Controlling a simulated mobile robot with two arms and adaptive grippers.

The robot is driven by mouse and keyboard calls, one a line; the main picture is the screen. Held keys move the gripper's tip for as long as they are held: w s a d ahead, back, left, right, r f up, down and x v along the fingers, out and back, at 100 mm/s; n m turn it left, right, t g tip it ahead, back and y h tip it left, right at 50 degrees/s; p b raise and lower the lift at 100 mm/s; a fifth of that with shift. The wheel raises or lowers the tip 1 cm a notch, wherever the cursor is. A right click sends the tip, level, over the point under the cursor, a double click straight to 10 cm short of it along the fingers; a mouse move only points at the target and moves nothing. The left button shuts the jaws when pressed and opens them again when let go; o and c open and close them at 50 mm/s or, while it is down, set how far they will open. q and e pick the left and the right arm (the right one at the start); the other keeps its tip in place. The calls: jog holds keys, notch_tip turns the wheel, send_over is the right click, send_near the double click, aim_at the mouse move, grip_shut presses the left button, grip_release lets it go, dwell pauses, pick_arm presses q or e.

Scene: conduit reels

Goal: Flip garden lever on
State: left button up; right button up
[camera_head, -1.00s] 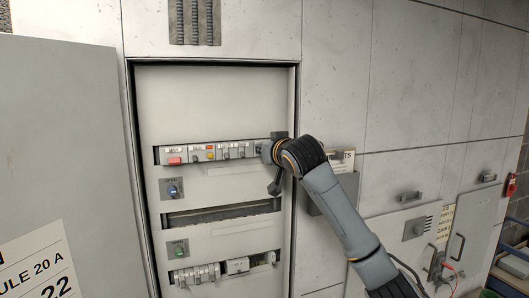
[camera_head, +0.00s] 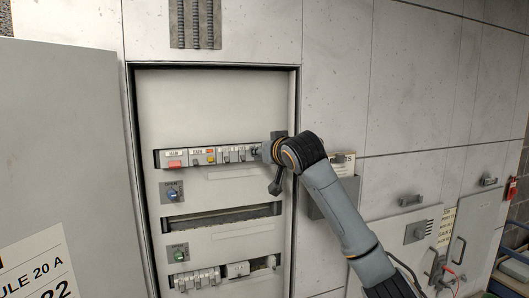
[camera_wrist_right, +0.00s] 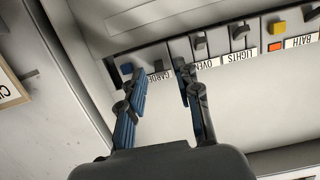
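My right gripper (camera_head: 266,151) is at the right end of the upper switch row in the head view. In the right wrist view my right gripper (camera_wrist_right: 156,76) has its two blue-padded fingers apart, with the partly covered garden label (camera_wrist_right: 158,76) between their tips. The fingers point at the switch strip and hold nothing that I can see. My left gripper is not in view.
In the right wrist view, the oven lever (camera_wrist_right: 200,42) and lights lever (camera_wrist_right: 239,32) sit beside the right finger. In the head view, a red main switch (camera_head: 174,164) is at the row's left end. The recessed cabinet frame (camera_head: 297,100) rises close to my right arm.

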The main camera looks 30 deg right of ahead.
jog(key=v, duration=1.2)
jog(key=shift+d, duration=0.1)
